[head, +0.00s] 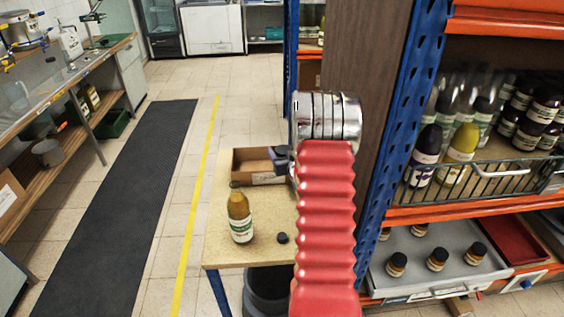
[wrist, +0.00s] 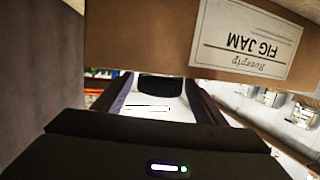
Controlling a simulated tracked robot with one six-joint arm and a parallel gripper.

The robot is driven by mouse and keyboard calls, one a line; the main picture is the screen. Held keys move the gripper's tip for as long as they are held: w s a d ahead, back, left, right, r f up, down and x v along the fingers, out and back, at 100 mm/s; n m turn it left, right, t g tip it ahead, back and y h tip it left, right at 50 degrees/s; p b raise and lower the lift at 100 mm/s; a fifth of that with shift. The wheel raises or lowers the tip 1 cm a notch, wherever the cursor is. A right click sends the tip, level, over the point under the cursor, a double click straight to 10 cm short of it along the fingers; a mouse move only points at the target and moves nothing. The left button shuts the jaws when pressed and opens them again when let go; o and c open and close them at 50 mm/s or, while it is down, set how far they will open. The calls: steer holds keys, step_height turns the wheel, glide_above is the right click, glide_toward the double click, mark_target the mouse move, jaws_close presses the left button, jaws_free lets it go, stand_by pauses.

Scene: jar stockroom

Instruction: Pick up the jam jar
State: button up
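My gripper (head: 281,158) shows as a dark shape at the end of my red arm, beside an open brown box (head: 240,160) on a pale table. In the wrist view my gripper's two dark fingers (wrist: 160,98) stand apart. A dark piece and a white area show between them; I cannot tell what these are, but nothing is clearly gripped. The wrist view shows a box with an upside-down label reading "FIG JAM" (wrist: 245,40). No jar is clearly identifiable as the jam jar; the box's inside is partly hidden by my arm and gripper.
A yellow-brown bottle (head: 240,218) stands upright on the table (head: 222,250), with a small black round thing (head: 282,238) to its right. A blue rack post (head: 395,130) stands close to my arm's right. Small black-lidded jars (head: 437,259) sit in a grey tray.

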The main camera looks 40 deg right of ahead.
steer(key=c, duration=1.5)
steer(key=shift+r, duration=0.2)
step_height(320, 180, up, 10)
steer(key=shift+f, duration=0.1)
stand_by(0.4)
